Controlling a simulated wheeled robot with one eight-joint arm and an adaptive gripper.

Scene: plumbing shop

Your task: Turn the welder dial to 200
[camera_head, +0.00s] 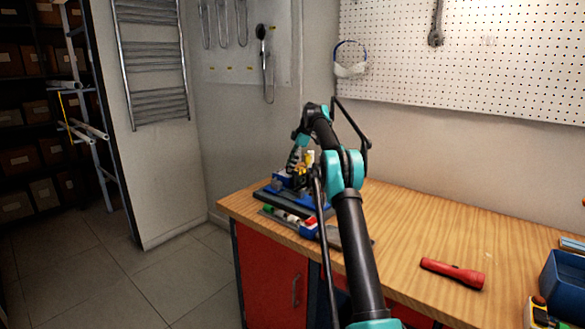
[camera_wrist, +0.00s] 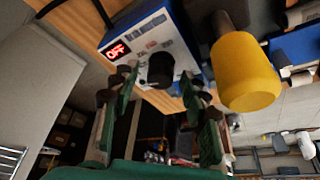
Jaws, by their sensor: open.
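The welder (camera_wrist: 185,45) is a blue box with a pale front panel in the wrist view. Its red display (camera_wrist: 117,50) reads OFF. Its round black dial (camera_wrist: 160,70) sits on the panel; I cannot make out a pointer mark. My gripper (camera_wrist: 158,80) is open, with green finger pads on both sides of the dial in this view. I cannot tell whether they touch it. In the head view, my gripper (camera_head: 297,160) is at the welder (camera_head: 283,181) on the bench's far left corner, and my arm hides much of it.
A yellow cylinder (camera_wrist: 247,72) stands out close beside the right fingers. Trays with small parts (camera_head: 285,214) lie at the wooden bench's (camera_head: 420,225) left end. A red flashlight (camera_head: 453,272) and a blue bin (camera_head: 565,280) are to the right. The bench middle is clear.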

